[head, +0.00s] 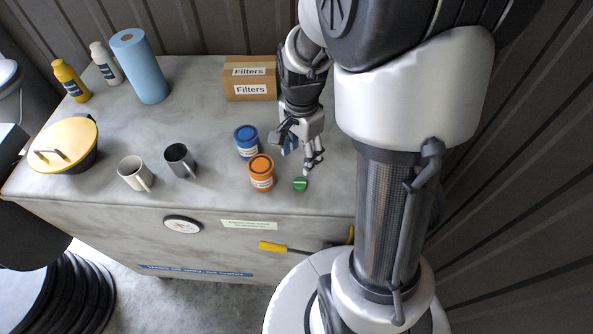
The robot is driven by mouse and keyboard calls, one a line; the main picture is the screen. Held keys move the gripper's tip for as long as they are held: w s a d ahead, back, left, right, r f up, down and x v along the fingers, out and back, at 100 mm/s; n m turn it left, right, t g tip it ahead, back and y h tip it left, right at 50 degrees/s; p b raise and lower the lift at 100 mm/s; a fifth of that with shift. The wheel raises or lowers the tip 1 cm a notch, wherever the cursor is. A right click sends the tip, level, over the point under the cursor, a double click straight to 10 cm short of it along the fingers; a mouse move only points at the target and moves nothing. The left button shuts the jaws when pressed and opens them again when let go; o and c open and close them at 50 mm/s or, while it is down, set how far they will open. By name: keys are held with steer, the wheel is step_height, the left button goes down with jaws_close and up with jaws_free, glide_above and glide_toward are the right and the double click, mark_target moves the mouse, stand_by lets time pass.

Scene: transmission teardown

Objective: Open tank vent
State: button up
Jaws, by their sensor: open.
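A small green round knob (300,185) with a pale bar across it sits on the grey bench top near its front edge. It looks like the tank vent, but I see no label on it. My gripper (297,153) points down just above and behind the knob, with its fingers spread and nothing between them. One finger ends close to the knob; I cannot tell whether it touches. The bench top (215,130) covers a cabinet or tank body below.
An orange can (261,173) and a blue can (246,141) stand just left of my gripper. A Filters box (250,85) is behind. Two mugs (134,174) (180,161), a yellow-lidded pot (63,145), a blue roll (139,66) and bottles (71,81) stand further left.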

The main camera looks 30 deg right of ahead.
mark_target(300, 182)
step_height(300, 182, down, 12)
steer(key=shift+f, duration=0.1)
stand_by(0.4)
steer(key=shift+w, duration=0.1)
steer(key=c, duration=1.1)
